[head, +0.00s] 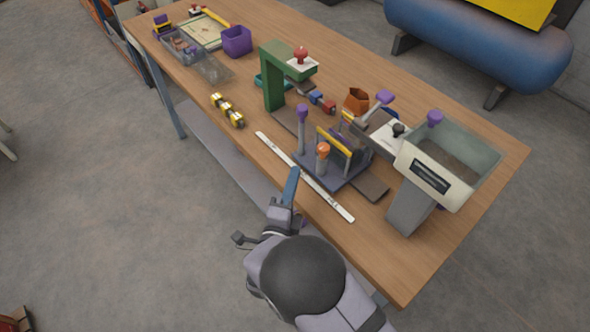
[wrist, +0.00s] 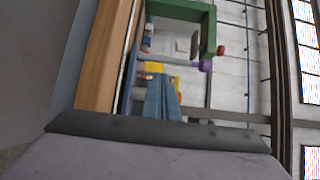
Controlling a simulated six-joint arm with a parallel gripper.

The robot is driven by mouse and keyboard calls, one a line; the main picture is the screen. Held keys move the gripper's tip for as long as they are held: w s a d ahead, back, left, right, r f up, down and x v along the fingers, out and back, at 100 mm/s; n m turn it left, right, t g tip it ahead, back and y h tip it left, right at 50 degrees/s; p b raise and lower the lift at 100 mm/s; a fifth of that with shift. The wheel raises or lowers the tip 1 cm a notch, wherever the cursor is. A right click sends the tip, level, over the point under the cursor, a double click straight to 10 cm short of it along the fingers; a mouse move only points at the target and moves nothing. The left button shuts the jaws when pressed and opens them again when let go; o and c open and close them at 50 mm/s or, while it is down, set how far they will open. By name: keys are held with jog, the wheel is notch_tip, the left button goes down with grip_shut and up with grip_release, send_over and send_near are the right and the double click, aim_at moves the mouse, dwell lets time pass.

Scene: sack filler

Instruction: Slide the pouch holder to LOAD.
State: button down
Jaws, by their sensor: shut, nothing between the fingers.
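What looks like the pouch holder (head: 340,178) is a dark grey carriage with upright plates and a yellow edge, on a dark rail on the bench. A post with a purple knob (head: 302,113) and an orange knob (head: 322,149) stand at its near side. The yellow part also shows in the wrist view (wrist: 153,67), beyond the fingers. My gripper (head: 293,172) has blue fingers and is shut and empty, near the bench's front edge by the white strip, apart from the holder. I cannot read a LOAD mark.
A green press frame (head: 272,85) stands left of the holder over the rail. A grey hopper (head: 440,165) stands on the right. A white strip (head: 330,200) lies along the front.

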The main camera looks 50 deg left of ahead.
aim_at(302, 143)
jog(key=shift+p+x, duration=1.15)
jog(key=shift+x, duration=3.2)
jog(key=shift+w+a, duration=0.1)
jog(key=shift+a+f+b, duration=0.1)
jog(key=shift+a+b, duration=0.2)
jog(key=shift+b, duration=0.2)
jog(key=a+b, duration=0.2)
jog(key=a, duration=0.1)
jog(key=shift+b, duration=0.3)
jog(key=shift+a, duration=0.3)
